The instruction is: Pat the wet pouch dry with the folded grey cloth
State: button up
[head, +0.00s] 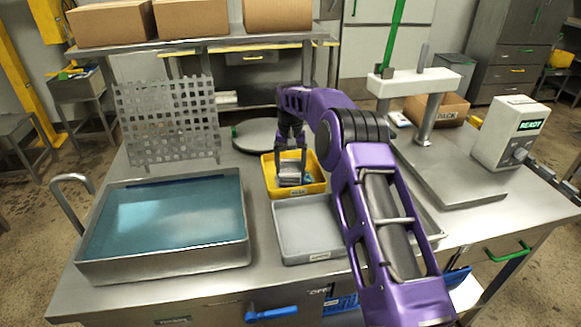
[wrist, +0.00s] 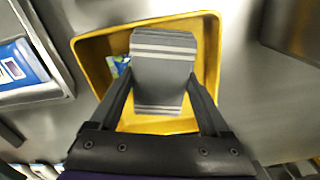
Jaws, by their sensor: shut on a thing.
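My gripper (head: 291,161) is shut on the folded grey cloth (head: 290,174). The cloth shows in the wrist view (wrist: 160,80) as a grey slab with pale stripes between the two fingers. The gripper and cloth are over or in the yellow bin (head: 281,189); I cannot tell whether the cloth touches its floor. A blue-and-white flat packet (wrist: 18,66) lies in a tray at the left of the wrist view and looks like the pouch. I cannot tell if it is wet. My arm hides part of the trays in the head view.
A water-filled metal basin (head: 241,258) stands at left, with a perforated rack (head: 172,164) behind it. A grey tray (head: 289,247) sits in front of the bin. A sealing press (head: 466,199) and a box reading READY (head: 509,133) stand at right. A small blue-green item (wrist: 119,65) lies in the bin.

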jog(key=shift+f, duration=0.1)
dwell(0.3)
jog(key=shift+r, duration=3.6)
jog(key=shift+f, duration=0.1)
jog(key=shift+t, duration=0.5)
jog(key=f+b, duration=0.2)
jog(key=d+f+b, duration=0.1)
jog(key=f+b, duration=0.1)
jog(key=b, duration=0.1)
jog(key=d+f+b, duration=0.1)
jog(key=f+b, duration=0.1)
jog(key=shift+w+d, duration=0.15)
jog(key=shift+d, duration=0.05)
jog(key=shift+f, duration=0.15)
jog(key=shift+f+p, duration=0.35)
jog(key=shift+p, duration=0.4)
dwell(1.6)
